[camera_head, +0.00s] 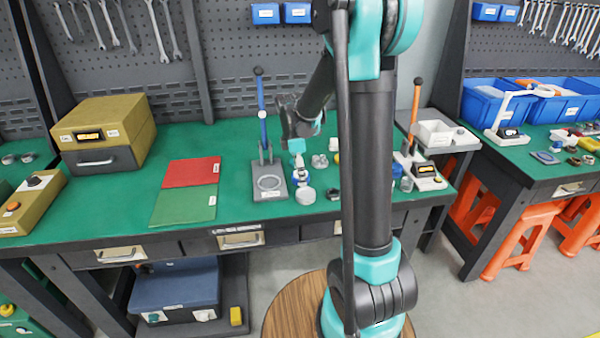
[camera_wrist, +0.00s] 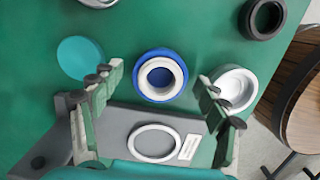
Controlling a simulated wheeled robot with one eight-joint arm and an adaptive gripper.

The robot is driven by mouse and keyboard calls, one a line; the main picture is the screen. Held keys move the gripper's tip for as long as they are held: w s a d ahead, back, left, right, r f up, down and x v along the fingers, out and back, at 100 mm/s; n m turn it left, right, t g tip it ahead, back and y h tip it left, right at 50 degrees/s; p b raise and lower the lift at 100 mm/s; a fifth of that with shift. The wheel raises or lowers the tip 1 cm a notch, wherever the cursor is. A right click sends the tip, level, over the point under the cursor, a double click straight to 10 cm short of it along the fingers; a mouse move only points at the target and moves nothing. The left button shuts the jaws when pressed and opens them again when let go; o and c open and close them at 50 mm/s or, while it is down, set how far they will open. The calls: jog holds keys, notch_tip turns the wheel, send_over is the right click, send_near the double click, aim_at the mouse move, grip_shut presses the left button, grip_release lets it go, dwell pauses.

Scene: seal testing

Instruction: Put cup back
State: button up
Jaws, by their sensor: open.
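A white round cup (camera_wrist: 235,86), open at the top, stands on the green bench just beyond my right finger in the wrist view. It shows in the head view (camera_head: 305,196) at the bench's front. A white ring-shaped piece with a blue rim (camera_wrist: 160,54) lies between my fingers in the wrist view. My gripper (camera_wrist: 160,78) is open and points down over it, holding nothing. In the head view my gripper (camera_head: 298,162) is low over the bench, right of the grey press stand (camera_head: 270,192). I cannot tell whether the fingers touch anything.
The press stand's base with a raised ring (camera_wrist: 153,143) is close to my fingers. A black ring (camera_wrist: 263,18) and a teal disc (camera_wrist: 80,58) lie nearby. Red (camera_head: 192,172) and green (camera_head: 184,206) mats lie left. A lever device (camera_head: 420,172) stands right.

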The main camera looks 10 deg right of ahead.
notch_tip(320, 180, up, 12)
jog(key=a, duration=0.1)
jog(key=s+d+f+m, duration=0.1)
jog(key=s+f+m, duration=0.1)
jog(key=s+m, duration=0.1)
jog(key=s+d+f+m+t, duration=0.1)
jog(key=s+f+m, duration=0.1)
jog(key=s, duration=0.3)
jog(key=s+d+f+m+t+y, duration=0.1)
jog(key=s+f+m, duration=0.1)
jog(key=s+m, duration=0.2)
jog(key=shift+s+d+f+m, duration=0.2)
jog(key=shift+d+f+m, duration=0.15)
jog(key=shift+d+m, duration=0.05)
jog(key=s+d+f+m+t, duration=0.1)
jog(key=s+f+m+t, duration=0.1)
jog(key=s+f+m, duration=0.4)
jog(key=s+m, duration=0.2)
jog(key=s, duration=0.1)
jog(key=shift+s+d+f, duration=0.15)
jog(key=shift+s+d, duration=0.05)
jog(key=shift+s, duration=0.1)
